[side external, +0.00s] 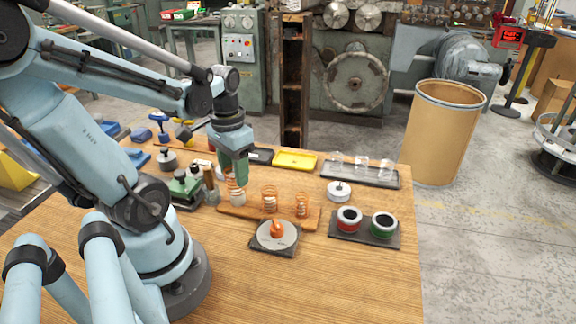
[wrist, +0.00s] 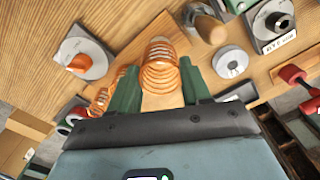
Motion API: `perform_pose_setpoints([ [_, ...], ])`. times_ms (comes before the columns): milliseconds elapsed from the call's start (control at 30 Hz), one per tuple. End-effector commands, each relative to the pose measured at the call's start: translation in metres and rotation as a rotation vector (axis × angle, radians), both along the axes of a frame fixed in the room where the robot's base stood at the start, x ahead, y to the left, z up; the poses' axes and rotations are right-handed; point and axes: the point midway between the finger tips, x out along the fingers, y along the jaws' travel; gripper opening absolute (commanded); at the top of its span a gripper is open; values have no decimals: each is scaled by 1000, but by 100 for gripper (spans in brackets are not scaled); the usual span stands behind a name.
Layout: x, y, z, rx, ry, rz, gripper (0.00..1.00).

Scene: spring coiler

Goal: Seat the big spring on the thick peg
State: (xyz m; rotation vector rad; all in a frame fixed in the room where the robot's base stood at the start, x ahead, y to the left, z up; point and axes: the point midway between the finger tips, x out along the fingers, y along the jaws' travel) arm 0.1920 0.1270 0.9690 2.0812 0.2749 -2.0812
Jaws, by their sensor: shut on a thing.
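My gripper (side external: 234,172) points down over the left end of a wooden peg board (side external: 258,215). In the wrist view its green fingers (wrist: 158,88) are shut on a copper-coloured coil spring (wrist: 160,66), the largest in that view. In the side view this spring (side external: 236,186) hangs below the fingers, with a pale peg (side external: 238,197) showing at its lower part. I cannot tell how far down around the peg it sits. A middle spring (side external: 269,197) and a right-hand spring (side external: 302,207) stand upright on the same board.
A dial with an orange knob (side external: 277,233) lies in front of the board. A white disc (side external: 339,191) and a yellow tray (side external: 295,161) are behind. The front right table is clear.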

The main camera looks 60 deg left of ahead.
Motion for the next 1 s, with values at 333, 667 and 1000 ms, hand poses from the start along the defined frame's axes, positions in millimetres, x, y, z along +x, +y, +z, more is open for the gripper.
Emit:
perform_pose_setpoints([
  [333, 0, 0, -6, 0, 0, 0, 31],
  [667, 0, 0, -11, 0, 0, 0, 31],
  [1000, 0, 0, -12, 0, 0, 0, 31],
])
